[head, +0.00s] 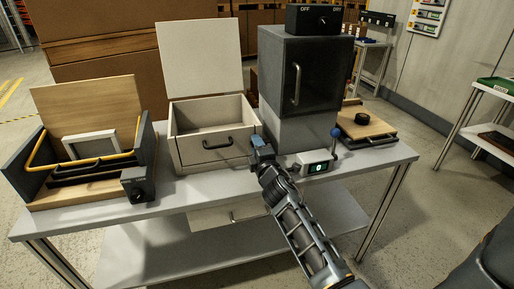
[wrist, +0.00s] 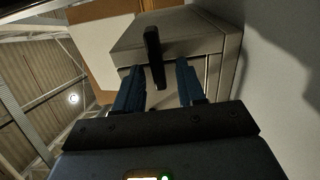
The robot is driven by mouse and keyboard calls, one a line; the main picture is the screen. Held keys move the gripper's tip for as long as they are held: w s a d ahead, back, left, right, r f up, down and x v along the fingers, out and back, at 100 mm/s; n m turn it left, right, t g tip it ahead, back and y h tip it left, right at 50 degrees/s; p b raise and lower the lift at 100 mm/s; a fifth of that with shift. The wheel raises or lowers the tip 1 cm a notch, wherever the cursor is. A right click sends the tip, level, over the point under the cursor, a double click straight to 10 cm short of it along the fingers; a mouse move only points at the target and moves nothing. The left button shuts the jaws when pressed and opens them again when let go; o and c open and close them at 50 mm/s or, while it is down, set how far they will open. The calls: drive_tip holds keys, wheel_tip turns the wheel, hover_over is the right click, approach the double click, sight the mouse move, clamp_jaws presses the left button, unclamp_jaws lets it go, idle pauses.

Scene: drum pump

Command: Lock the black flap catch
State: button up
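I cannot clearly identify a black flap catch. A black bar-shaped handle (head: 217,143) is on the front of the pale box (head: 190,156), whose lid (head: 200,57) stands open. In the wrist view a black bar (wrist: 154,57) stands out from a pale box front, beyond and between my fingertips; it looks like that handle. My gripper (head: 262,148) is in front of the box's right side in the head view. In the wrist view its two blue fingers (wrist: 160,83) are apart with nothing held. Whether a finger touches the bar I cannot tell.
On the grey table (head: 360,162), a dark cabinet (head: 305,75) with a switch box (head: 313,19) stands behind my gripper. A small display unit (head: 314,164) with a blue-knobbed lever (head: 335,133) is to the right. A wooden rack (head: 90,165) with a black knob block (head: 138,187) is left.

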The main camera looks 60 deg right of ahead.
drive_tip(key=b+v, duration=0.1)
drive_tip(key=v, duration=0.5)
drive_tip(key=shift+s+a+f+b, duration=0.1)
drive_tip(key=shift+f+b, duration=0.05)
drive_tip(key=shift+b, duration=0.25)
drive_tip(key=shift+s+a, duration=0.45)
drive_tip(key=shift+a, duration=0.1)
drive_tip(key=s+a+f+m+t+y, duration=0.15)
drive_tip(key=s+a+y, duration=0.25)
drive_tip(key=a, duration=0.7)
drive_tip(key=s+a+f+m+t+y, duration=0.15)
drive_tip(key=s+a+y, duration=0.3)
drive_tip(key=a, duration=0.75)
drive_tip(key=s+a+r+m+y, duration=0.2)
drive_tip(key=s+a+r, duration=0.2)
drive_tip(key=s+a, duration=0.2)
drive_tip(key=s+a+r+m+y, duration=0.3)
drive_tip(key=s+a, duration=0.3)
drive_tip(key=s, duration=0.3)
drive_tip(key=shift+s+a+r, duration=0.15)
drive_tip(key=shift+a+r, duration=0.05)
drive_tip(key=shift+r, duration=0.25)
